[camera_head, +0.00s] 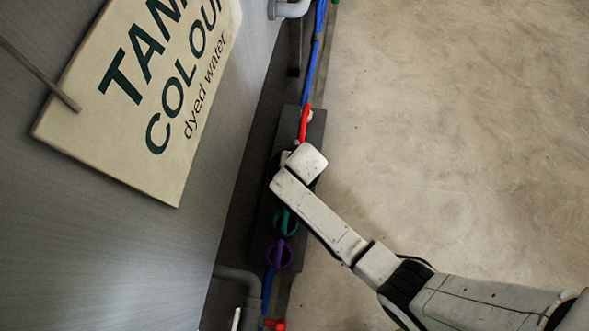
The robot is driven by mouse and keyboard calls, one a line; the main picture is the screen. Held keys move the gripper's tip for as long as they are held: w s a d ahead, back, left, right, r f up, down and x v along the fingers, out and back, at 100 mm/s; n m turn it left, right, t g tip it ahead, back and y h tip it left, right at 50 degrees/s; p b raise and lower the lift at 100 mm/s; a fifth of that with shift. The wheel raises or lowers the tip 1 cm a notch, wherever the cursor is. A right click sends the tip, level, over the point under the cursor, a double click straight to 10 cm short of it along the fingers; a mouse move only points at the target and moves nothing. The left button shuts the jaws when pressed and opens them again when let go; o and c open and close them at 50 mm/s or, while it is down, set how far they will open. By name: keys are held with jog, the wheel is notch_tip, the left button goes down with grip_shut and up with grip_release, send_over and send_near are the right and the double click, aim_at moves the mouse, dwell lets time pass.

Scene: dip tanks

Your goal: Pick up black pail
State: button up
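I cannot make out a black pail for certain. Dark shapes show around the end of my arm, but I cannot tell whether they are a pail or part of my gripper. My gripper (304,163) is over a long dark ledge beside the grey tank wall. Its fingers are hidden below the pale wrist block, so neither their opening nor any contact shows. A small green round piece (286,222) and a purple round piece (279,254) sit on the ledge (270,190), just below my gripper in the picture. Both look like small pails.
A grey tank wall (90,215) fills the left, with a cream sign (150,95) reading partly "COLOUR dyed water". A blue pipe (314,60), a red piece (304,125) and a grey pipe (240,276) run near the ledge. The concrete floor (470,120) at right is clear.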

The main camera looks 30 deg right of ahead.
jog(key=shift+f, duration=0.2)
dwell(0.6)
jog(key=shift+c, duration=0.5)
grip_shut()
